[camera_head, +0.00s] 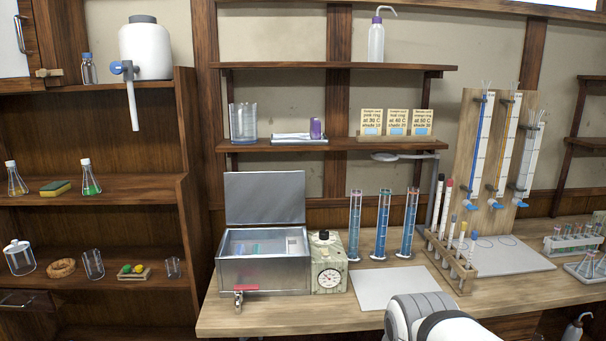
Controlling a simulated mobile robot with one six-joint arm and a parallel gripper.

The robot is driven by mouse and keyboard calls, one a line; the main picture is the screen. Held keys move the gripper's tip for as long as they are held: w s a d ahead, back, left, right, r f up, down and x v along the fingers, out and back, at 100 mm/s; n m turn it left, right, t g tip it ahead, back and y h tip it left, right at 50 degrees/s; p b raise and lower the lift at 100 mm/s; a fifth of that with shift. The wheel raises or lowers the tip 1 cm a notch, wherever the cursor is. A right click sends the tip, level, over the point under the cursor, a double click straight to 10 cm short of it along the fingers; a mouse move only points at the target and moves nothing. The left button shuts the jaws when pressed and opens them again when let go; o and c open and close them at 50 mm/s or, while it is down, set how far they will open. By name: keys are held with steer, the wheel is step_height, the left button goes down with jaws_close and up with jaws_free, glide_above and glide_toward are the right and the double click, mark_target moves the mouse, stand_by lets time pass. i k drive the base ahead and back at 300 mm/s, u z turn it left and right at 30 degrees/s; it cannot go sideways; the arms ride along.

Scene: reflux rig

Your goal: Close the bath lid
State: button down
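The metal bath (264,276) stands on the bench, left of centre. Its lid (265,198) is open and upright at the back edge. Inside the open bath, bluish and pale items show at the surface; they are too small to tell. A tap with a red handle (246,289) sits on the bath's front. A white and dark part of my own arm shows at the bottom, right of centre. My gripper is not in view.
A control box with a dial (328,278) touches or nearly touches the bath's right side. Blue-filled cylinders (382,225) stand right of it. A white mat (392,286) lies bare in front. A shelf (300,145) with glassware and cards is above the lid.

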mark_target(252, 198)
steer(key=z, duration=0.15)
steer(key=i, duration=1.25)
steer(key=u, duration=0.55)
